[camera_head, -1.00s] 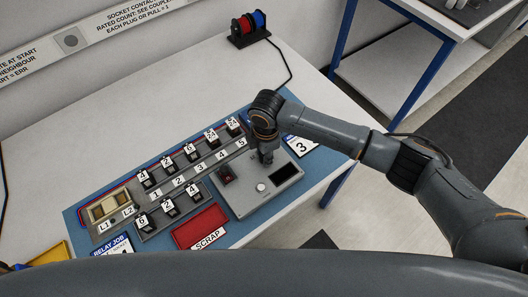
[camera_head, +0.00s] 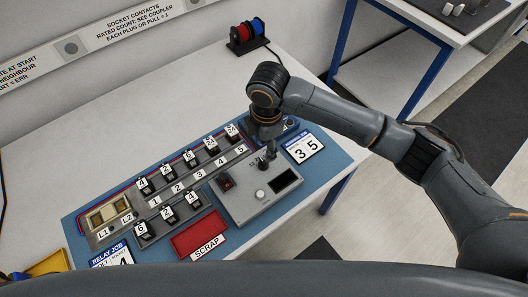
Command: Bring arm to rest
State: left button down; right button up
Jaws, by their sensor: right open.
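My right arm (camera_head: 335,112) comes in from the right over the table. Its gripper (camera_head: 267,161) points down, open, above the far edge of the grey control box (camera_head: 243,207). I see nothing between its fingers, though they are small and dark. The box has a red-marked socket, a pale round button and a dark display. Left of it, a relay board (camera_head: 178,187) carries a back row of several numbered black relays and a front row of three. My left gripper is not in view.
A red and blue spool holder (camera_head: 247,35) stands at the back. The white table (camera_head: 150,110) behind the board is clear.

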notch_tip(320, 180, up, 2)
jog(key=shift+s+r, duration=0.1)
dwell(0.5)
